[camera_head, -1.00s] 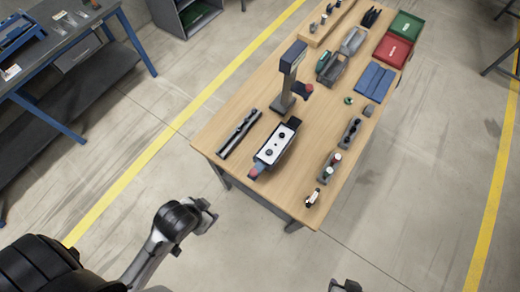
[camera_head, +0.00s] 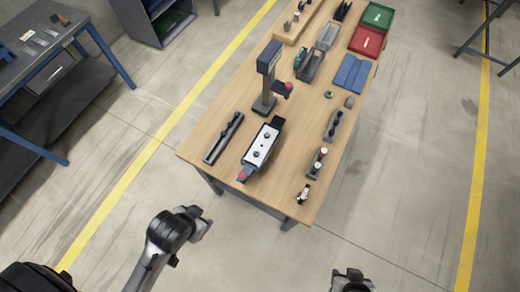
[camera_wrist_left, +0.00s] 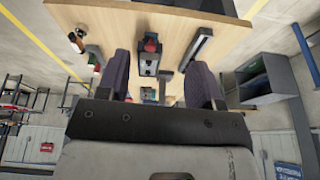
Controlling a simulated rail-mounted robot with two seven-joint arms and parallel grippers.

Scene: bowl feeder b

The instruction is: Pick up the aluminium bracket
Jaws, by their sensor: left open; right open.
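I cannot pick out the aluminium bracket for certain; small grey parts (camera_head: 297,17) on the wooden block at the table's far end are too small to identify. My right gripper (camera_head: 352,277) shows at the bottom edge, open and empty, off the table's near end. My left gripper (camera_head: 203,222) is in front of the table's near left corner, over the floor. In the left wrist view my left gripper (camera_wrist_left: 160,82) has its two dark fingers apart with nothing between them, and the table beyond.
The wooden table (camera_head: 295,135) carries a white-topped fixture (camera_head: 262,148), a dark rail (camera_head: 223,138), a post with a display (camera_head: 267,75), and red (camera_head: 367,41) and green (camera_head: 378,15) trays. A workbench (camera_head: 70,75) stands left. Floor around the table is clear.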

